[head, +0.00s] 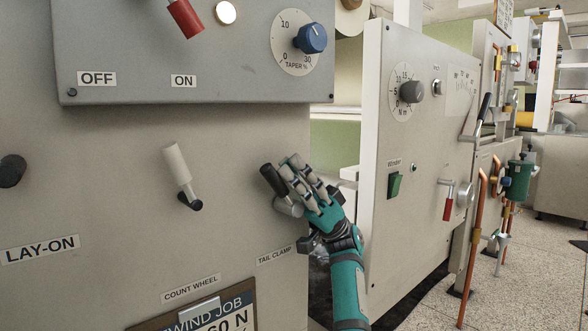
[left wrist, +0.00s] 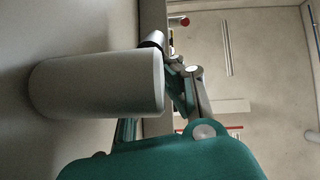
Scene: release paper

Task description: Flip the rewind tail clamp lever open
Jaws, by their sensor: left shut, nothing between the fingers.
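The tail clamp lever (head: 272,179) has a black handle tilted up to the left from a grey round hub (head: 286,207), on the grey machine panel above the "TAIL CLAMP" label (head: 274,256). My left gripper (head: 297,172), teal with grey fingers, is at the lever's right side, close beside the handle. Its fingers are shut with nothing between them. Whether they touch the lever I cannot tell. In the left wrist view a large grey cylinder (left wrist: 95,84) fills the left, with the grey fingers (left wrist: 187,85) just right of it. My right gripper is out of view.
A white-handled lever (head: 177,165) above "COUNT WHEEL" and a black knob (head: 11,171) share the panel at left. A grey control box (head: 180,97) juts out above. A second machine panel (head: 425,140) stands to the right, across a gap.

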